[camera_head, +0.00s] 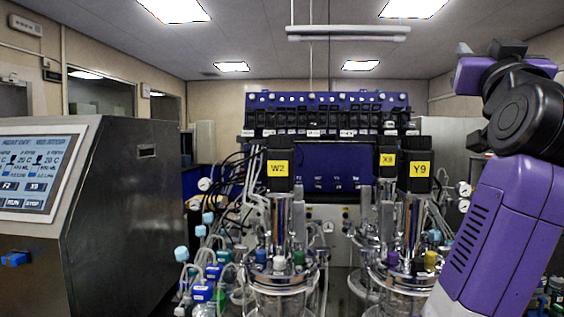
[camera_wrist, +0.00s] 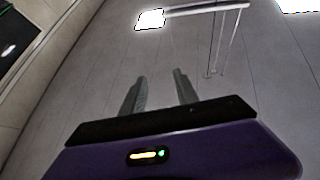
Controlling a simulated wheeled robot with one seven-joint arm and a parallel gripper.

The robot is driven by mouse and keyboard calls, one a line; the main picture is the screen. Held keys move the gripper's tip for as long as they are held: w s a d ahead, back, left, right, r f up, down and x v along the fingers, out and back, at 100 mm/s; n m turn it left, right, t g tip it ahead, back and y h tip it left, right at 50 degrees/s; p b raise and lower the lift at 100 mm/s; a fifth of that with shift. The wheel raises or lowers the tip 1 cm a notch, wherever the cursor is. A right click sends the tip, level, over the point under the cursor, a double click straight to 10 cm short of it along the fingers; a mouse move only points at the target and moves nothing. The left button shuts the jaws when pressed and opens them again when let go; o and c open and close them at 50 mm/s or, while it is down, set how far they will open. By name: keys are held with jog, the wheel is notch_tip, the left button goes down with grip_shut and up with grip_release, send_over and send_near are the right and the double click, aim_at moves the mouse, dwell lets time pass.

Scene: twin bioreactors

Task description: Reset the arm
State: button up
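My gripper (camera_wrist: 160,88) shows in the wrist view with its two grey fingers apart and nothing between them. The wrist view faces the ceiling (camera_wrist: 100,60), with a light panel (camera_wrist: 150,19) and a hanging rail. In the head view my purple and black arm is raised and folded at the right side. The gripper's fingers cannot be made out clearly there. The gripper touches nothing that I can see.
Twin glass bioreactors stand ahead, with motors labelled W2 (camera_head: 278,169) and Y9 (camera_head: 419,169); a motor labelled X9 (camera_head: 387,161) is behind. A steel console (camera_head: 120,220) with a touchscreen (camera_head: 38,173) fills the left. My arm overlaps the right vessel's edge in view.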

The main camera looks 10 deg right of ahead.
jog(key=s+a+f+n+t+y+b, duration=0.1)
jog(key=a+f+n+y, duration=0.3)
jog(key=f, duration=0.9)
jog(key=s+a+f+n+t+y+b, duration=0.15)
jog(key=a+f, duration=0.35)
jog(key=f, duration=0.9)
jog(key=s+a+f+n+t+y+b, duration=0.15)
jog(key=a+f+y, duration=0.3)
jog(key=f, duration=0.85)
jog(key=s+a+f+g+y+b, duration=0.2)
jog(key=s+a+f+g, duration=0.2)
jog(key=s+f, duration=1.3)
jog(key=s+a+f+n+g+y+b, duration=0.1)
jog(key=s+a+f+g, duration=0.4)
jog(key=s+f, duration=1.1)
jog(key=shift+s+a+f+y+b, duration=0.15)
jog(key=shift+s+f+y+b, duration=0.2)
jog(key=shift+f+y+b, duration=0.35)
jog(key=shift+f, duration=0.15)
